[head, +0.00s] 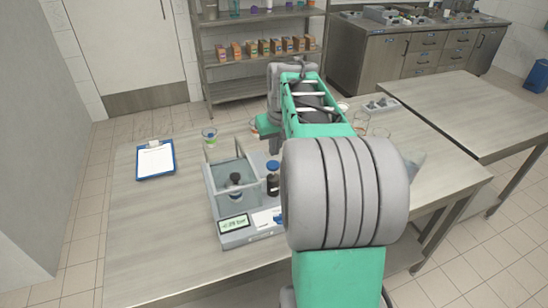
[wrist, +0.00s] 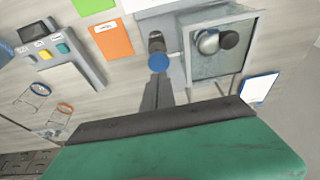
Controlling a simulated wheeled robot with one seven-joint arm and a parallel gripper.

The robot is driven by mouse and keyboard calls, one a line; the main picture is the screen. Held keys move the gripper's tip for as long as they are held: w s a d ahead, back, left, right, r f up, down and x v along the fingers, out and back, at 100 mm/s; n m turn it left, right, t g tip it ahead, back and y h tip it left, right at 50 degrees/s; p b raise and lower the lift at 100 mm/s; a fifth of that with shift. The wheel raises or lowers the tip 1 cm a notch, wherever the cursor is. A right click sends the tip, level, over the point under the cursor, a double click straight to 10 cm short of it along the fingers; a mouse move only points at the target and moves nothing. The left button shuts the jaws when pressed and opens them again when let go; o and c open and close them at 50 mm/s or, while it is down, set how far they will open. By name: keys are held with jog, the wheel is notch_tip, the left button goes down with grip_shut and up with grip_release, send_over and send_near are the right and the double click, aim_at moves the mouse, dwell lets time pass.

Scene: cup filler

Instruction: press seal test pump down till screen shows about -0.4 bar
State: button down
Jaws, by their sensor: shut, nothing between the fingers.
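The seal test unit (head: 252,238) stands on the steel table with a clear-walled chamber (head: 222,172) at its back left. Its lit screen (head: 234,224) shows a bar reading, but the digits are too small to read surely. The blue-topped dark pump (head: 272,180) stands upright right of the chamber. In the wrist view the blue top (wrist: 158,62) and the chamber rim (wrist: 185,45) both show. A dark rounded item (head: 236,190) is inside the chamber.
In the wrist view an orange card (wrist: 113,38) and a grey block with coloured buttons (wrist: 68,52) lie nearby. The table's left front is clear.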

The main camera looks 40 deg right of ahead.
aim_at(273, 164)
jog(key=v, duration=0.6)
jog(key=shift+r, duration=0.2)
dwell(1.4)
jog(key=b+v, duration=0.3)
jog(key=shift+r, duration=0.25)
jog(key=shift+f, duration=0.1)
jog(key=x, duration=0.4)
jog(key=b+x, duration=0.1)
jog(key=x, duration=0.3)
jog(key=b+x, duration=0.1)
jog(key=x, duration=0.3)
jog(key=shift+s+a+f, duration=0.1)
jog(key=shift+s+f, duration=0.15)
jog(key=shift+f, duration=0.75)
